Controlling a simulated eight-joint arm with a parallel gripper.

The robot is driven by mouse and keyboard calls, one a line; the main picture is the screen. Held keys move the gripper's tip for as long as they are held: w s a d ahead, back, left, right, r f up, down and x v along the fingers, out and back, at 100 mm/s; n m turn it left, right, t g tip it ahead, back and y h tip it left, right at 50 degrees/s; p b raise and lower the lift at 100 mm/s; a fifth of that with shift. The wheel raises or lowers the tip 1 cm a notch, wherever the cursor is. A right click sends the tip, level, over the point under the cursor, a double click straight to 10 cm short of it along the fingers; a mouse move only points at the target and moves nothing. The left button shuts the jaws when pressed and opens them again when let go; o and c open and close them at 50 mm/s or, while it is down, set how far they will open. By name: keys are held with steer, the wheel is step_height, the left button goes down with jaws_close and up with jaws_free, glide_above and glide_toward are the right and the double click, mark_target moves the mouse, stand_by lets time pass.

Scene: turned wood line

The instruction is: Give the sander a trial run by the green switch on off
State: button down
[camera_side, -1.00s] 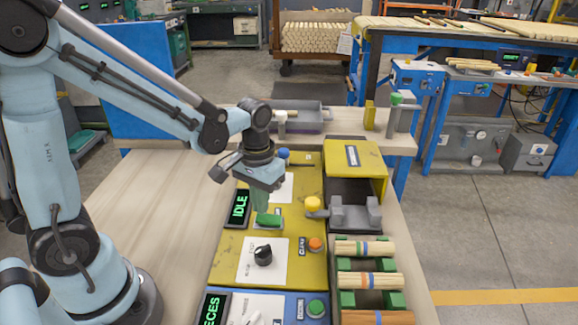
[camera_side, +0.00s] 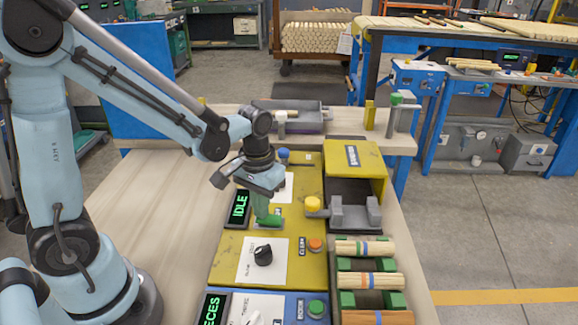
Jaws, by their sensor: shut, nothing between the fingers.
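The green switch (camera_side: 271,221) sits on a pale plate on the yellow panel (camera_side: 230,268), right of a display reading IDLE (camera_side: 239,207). My gripper (camera_side: 262,213) points down with its green fingers shut and empty. The fingertips are at the left end of the switch and hide part of it; I cannot tell whether they touch it. The sander (camera_side: 355,165) appears to be the yellow-hooded unit at the right of the panel, with grey blocks in front of its dark opening.
A black knob (camera_side: 263,255), an orange button (camera_side: 315,244), a yellow knob (camera_side: 312,204) and a blue knob (camera_side: 284,154) stand near the switch. Banded wooden rods (camera_side: 369,280) rest in green holders at the right. The bench (camera_side: 150,200) left of the panel is clear.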

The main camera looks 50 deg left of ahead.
steer(key=shift+f, duration=0.25)
steer(key=shift+r, duration=3.5)
steer(key=shift+s+d+r+m+t, duration=0.15)
steer(key=shift+s+r+m+t, duration=0.45)
steer(key=shift+t, duration=0.6)
steer(key=shift+s+d+r+m+t, duration=0.15)
steer(key=shift+s+r+m+t, duration=0.4)
steer(key=shift+t, duration=0.65)
steer(key=shift+s+d+r+m+t, duration=0.15)
steer(key=shift+s+r+m+t, duration=0.3)
steer(key=shift+r+t, duration=0.6)
steer(key=shift+s+f, duration=0.1)
steer(key=shift+f, duration=0.1)
